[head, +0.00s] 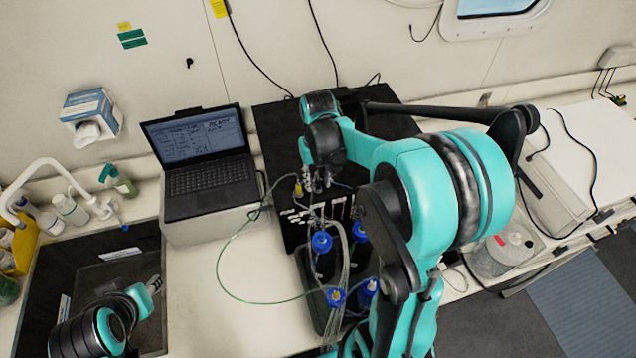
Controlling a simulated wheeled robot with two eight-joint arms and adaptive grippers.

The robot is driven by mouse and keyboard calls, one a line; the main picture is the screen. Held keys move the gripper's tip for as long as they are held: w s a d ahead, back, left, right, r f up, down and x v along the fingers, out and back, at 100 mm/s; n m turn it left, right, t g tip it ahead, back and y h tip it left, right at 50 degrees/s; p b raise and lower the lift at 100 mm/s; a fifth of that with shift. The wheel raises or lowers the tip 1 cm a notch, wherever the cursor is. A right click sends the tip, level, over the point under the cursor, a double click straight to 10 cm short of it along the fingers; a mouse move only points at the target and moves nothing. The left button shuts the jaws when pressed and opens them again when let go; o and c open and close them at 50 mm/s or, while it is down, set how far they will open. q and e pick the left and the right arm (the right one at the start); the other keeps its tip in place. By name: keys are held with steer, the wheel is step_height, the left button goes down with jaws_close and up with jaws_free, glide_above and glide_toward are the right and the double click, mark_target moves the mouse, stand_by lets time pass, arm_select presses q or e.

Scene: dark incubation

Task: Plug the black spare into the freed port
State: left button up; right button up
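My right gripper (316,180) points down over the back of a black unit (295,232) with a row of small white fittings (325,211). Its fingers are small and partly hidden, so I cannot tell whether they hold anything. A yellow connector (298,188) with a thin green line stands just left of the fingers. I cannot make out the black spare or a free port against the dark unit and arm. My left gripper (153,285) is at the lower left over the dark sink area, far from the unit; its finger opening is unclear.
Blue-capped bottles (321,242) with clear tubes stand in front of the unit. An open laptop (208,178) stands to the left on a pale box. A green line (222,268) loops over the bare counter (235,325). A faucet (45,170) stands far left.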

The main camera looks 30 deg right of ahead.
mark_target(318, 176)
stand_by(0.4)
jaws_close()
steer(key=shift+r, duration=0.15)
steer(key=shift+r+p, duration=2)
steer(key=shift+r, duration=0.85)
